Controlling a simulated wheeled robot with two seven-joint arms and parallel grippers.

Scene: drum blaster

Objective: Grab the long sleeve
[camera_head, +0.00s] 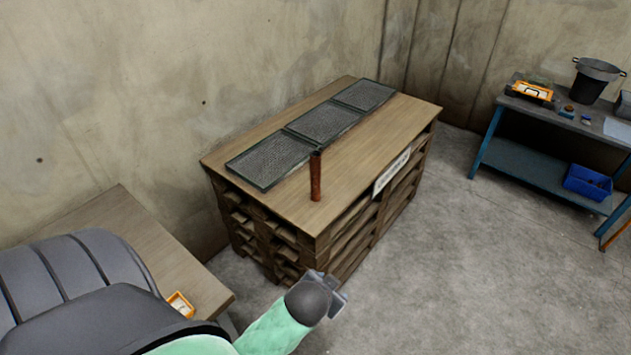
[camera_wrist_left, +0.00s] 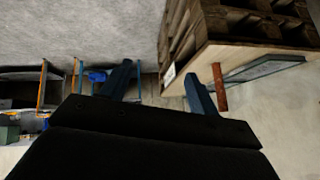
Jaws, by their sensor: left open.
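The long sleeve (camera_head: 316,177) is a thin reddish-brown tube standing upright near the front edge of the wooden top on the pallet stack (camera_head: 385,150). In the left wrist view, which is upside down, the sleeve (camera_wrist_left: 220,88) shows just right of the right-hand finger, not between the fingers. My left gripper (camera_head: 334,297) is in front of the pallet stack, nearer to me than the sleeve and apart from it. Its two fingers (camera_wrist_left: 158,74) are spread and empty. My right gripper is not in view.
Dark mesh panels (camera_head: 320,123) in a frame lie behind the sleeve. A white label (camera_head: 392,172) is on the stack's front side. A blue workbench (camera_head: 540,165) with a black bucket (camera_head: 595,80) stands at right. A wooden table (camera_head: 130,235) is at left. The floor between is clear.

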